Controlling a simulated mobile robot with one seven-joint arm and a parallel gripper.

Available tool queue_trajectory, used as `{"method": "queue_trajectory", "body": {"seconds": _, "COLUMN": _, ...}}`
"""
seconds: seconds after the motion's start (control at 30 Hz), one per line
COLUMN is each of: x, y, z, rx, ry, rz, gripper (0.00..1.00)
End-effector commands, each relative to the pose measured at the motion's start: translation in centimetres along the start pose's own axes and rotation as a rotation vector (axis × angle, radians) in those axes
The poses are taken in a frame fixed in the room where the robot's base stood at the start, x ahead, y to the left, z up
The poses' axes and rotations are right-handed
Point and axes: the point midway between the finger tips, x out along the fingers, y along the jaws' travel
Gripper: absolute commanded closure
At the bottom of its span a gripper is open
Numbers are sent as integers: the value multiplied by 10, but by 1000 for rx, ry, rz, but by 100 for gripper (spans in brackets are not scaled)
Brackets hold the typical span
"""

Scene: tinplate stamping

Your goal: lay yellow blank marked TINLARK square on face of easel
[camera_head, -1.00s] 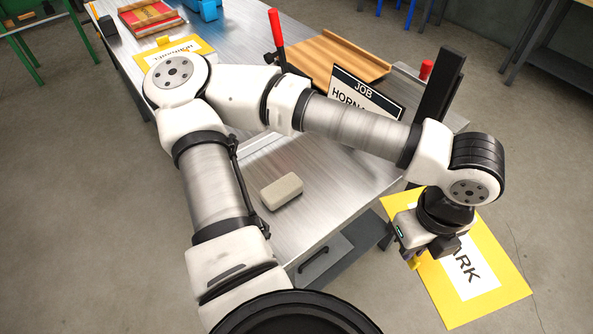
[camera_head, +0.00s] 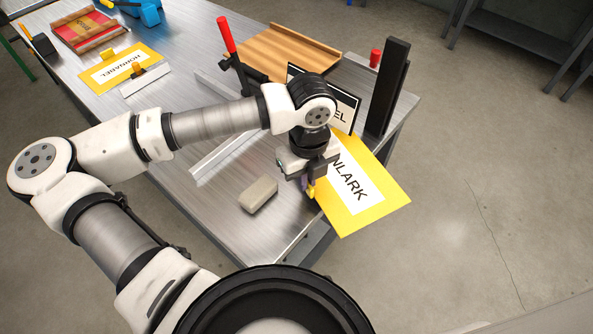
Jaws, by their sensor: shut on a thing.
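The yellow blank (camera_head: 378,202) has a white label, of which "NLARK" shows. It hangs over the near right edge of the steel bench. My gripper (camera_head: 309,188) is shut on it at its left side, by a small yellow tab. A tilted wooden board with a raised lip (camera_head: 290,52), seemingly the easel, stands at the back of the bench. Its face looks empty. It is behind my gripper, up and slightly left in the picture, apart from the blank. My wrist hides part of the blank's left side.
A red-handled clamp (camera_head: 227,40) is left of the board. A pale block (camera_head: 258,194) and metal rail (camera_head: 222,140) lie on the bench (camera_head: 165,195). Another yellow blank (camera_head: 103,78) lies left.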

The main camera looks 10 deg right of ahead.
Motion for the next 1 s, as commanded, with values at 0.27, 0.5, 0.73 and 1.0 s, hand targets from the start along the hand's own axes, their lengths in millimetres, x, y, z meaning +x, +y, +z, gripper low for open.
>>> {"method": "queue_trajectory", "body": {"seconds": 0.27, "x": 2, "y": 11, "z": 26, "rx": 0, "ry": 1, "rz": -1, "gripper": 100}}
{"method": "queue_trajectory", "body": {"seconds": 0.5, "x": 30, "y": 11, "z": 26, "rx": 1, "ry": 2, "rz": -1, "gripper": 100}}
{"method": "queue_trajectory", "body": {"seconds": 0.73, "x": 35, "y": 10, "z": 26, "rx": 1, "ry": -1, "rz": -1, "gripper": 100}}
{"method": "queue_trajectory", "body": {"seconds": 1.0, "x": 40, "y": 10, "z": 26, "rx": 1, "ry": -2, "rz": -1, "gripper": 100}}
